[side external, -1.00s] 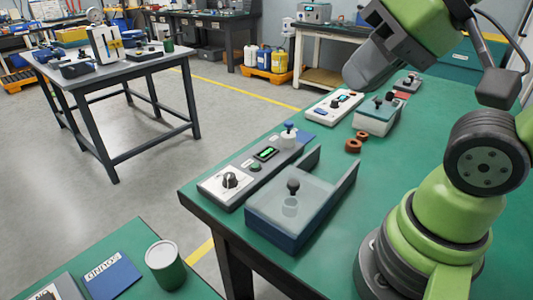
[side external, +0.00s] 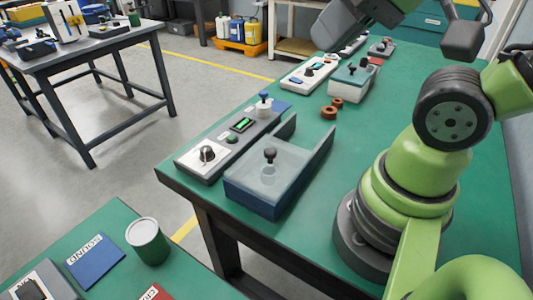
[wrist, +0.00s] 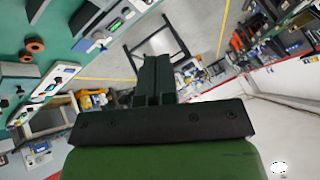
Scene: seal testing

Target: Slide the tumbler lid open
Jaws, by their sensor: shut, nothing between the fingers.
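A blue box with a translucent lid (side external: 254,178), which I take to be the tumbler, sits near the front edge of the green table in the side view. A dark knob (side external: 270,155) stands on the lid. The lid covers the box, and two rails run from it toward the back right. My gripper (wrist: 153,65) shows in the wrist view with its dark fingers together and nothing between them. In the side view my wrist is high at the top, well away from the box, and the fingertips are not clearly visible.
A control panel with a dial (side external: 207,154) lies just left of the box. Brown rings (side external: 330,111), a smaller lidded box (side external: 349,86) and a white panel (side external: 309,73) lie behind. Green table surface is bare right of the rails.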

